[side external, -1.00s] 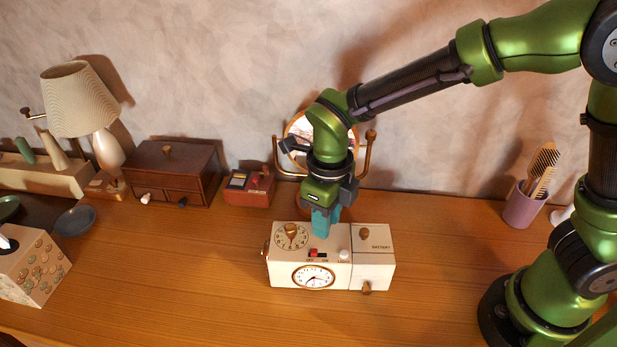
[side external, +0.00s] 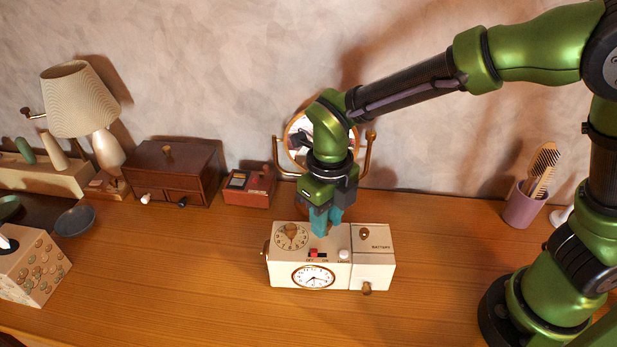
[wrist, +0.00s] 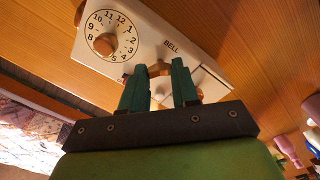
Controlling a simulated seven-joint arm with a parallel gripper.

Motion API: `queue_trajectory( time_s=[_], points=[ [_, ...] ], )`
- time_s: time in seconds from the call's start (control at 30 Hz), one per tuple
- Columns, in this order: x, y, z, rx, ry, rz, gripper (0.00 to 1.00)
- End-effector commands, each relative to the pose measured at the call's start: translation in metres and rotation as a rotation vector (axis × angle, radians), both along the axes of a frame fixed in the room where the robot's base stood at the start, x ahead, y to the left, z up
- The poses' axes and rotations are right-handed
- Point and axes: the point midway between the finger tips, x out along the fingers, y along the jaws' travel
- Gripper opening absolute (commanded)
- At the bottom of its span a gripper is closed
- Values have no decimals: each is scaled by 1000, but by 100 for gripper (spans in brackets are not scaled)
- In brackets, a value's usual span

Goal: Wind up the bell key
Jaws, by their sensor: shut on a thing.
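A cream clock box (side external: 283,262) stands on the wooden desk, with a clock face on its front and a dial with a brass knob on its top left. It also shows in the wrist view (wrist: 150,38). The brass bell key (wrist: 160,69) is on the box top beside the word BELL. My gripper (side external: 320,232) points down over the back of the box top. In the wrist view, its teal fingers (wrist: 158,67) stand on either side of the bell key and are shut on it. The key is hidden behind the fingers in the side view.
A red switch (side external: 313,253) and a white knob (side external: 344,255) sit on the box top near my fingers. A battery section (side external: 373,258) is at its right. A round mirror (side external: 297,125) and a small red box (side external: 250,187) stand behind. The desk in front is clear.

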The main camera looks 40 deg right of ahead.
Motion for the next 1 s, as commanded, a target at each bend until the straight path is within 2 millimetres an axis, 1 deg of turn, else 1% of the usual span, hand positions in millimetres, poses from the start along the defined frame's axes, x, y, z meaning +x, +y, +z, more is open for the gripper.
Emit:
queue_trajectory(
  time_s=[0.03,0.07,0.2,0.5,0.57,0.63,0.77,1.0],
  points=[
    [0,2,0,3,0,3,0],
    [0,2,0,3,0,3,34],
    [0,1,0,2,0,3,55],
    [0,0,1,1,0,2,55],
    [0,1,5,2,0,2,55],
    [0,1,13,3,-3,4,55],
    [1,1,37,6,-4,3,55],
    [1,1,97,6,-5,2,55]
  ],
)
